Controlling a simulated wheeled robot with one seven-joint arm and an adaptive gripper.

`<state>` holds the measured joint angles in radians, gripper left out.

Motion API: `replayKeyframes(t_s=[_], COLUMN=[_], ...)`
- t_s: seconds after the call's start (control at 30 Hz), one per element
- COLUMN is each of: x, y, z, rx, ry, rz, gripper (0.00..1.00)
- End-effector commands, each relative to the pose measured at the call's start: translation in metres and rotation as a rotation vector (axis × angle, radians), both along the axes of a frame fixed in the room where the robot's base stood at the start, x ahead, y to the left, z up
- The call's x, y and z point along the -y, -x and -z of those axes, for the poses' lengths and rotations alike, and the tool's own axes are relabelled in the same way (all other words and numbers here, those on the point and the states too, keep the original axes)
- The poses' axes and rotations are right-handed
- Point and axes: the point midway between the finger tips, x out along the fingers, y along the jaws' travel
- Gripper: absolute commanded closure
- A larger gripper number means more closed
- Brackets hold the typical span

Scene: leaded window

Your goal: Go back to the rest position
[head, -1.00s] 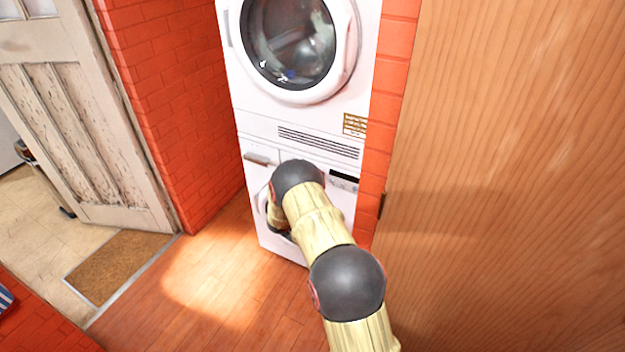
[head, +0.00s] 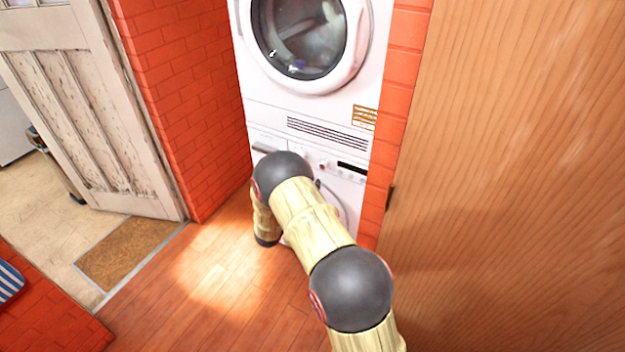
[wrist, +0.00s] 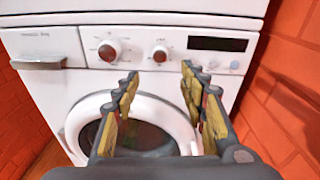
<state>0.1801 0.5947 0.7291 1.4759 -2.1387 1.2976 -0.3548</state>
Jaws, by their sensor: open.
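My gripper (wrist: 158,85) is open and empty in the wrist view, its two fingers spread apart. It faces the front of the lower white washing machine (wrist: 75,85), with the round door (wrist: 150,103) behind and below the fingers. I see no contact between the fingers and the machine. In the head view my arm reaches down in front of the lower machine (head: 350,190) and covers much of its door. The gripper itself is hidden there behind my arm.
A second machine with a round glass door (head: 300,35) is stacked on top. A brick wall (head: 180,90) stands left and a wooden panel (head: 510,170) close on the right. Open wood floor (head: 210,280) lies left of my arm, near a doormat (head: 130,252) and a white door (head: 85,100).

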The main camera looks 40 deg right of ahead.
Motion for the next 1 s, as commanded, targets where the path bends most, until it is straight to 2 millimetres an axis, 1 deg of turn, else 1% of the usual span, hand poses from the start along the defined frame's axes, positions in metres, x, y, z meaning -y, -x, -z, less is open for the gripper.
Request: replayKeyframes(t_s=[0.03,0.17,0.7,0.77,0.8,0.87,0.9,0.97,1.0], x=[-0.004,-0.007,-0.007,-0.007,-0.005,-0.002,0.0,0.001,0.001], y=[0.001,0.004,0.004,0.006,0.013,0.033,0.051,0.084,0.107], z=[-0.001,-0.001,-0.001,0.004,0.01,0.024,0.035,0.05,0.052], rx=[0.0,0.001,0.007,0.022,0.032,0.032,0.032,0.036,0.056], ry=[0.001,0.0,-0.003,-0.031,-0.057,-0.1,-0.136,-0.196,-0.241], rz=[-0.001,0.0,0.001,0.011,0.039,0.098,0.149,0.249,0.328], gripper=[0.57,0.57,0.57,0.57,0.57,0.57,0.57,0.57,0.57])
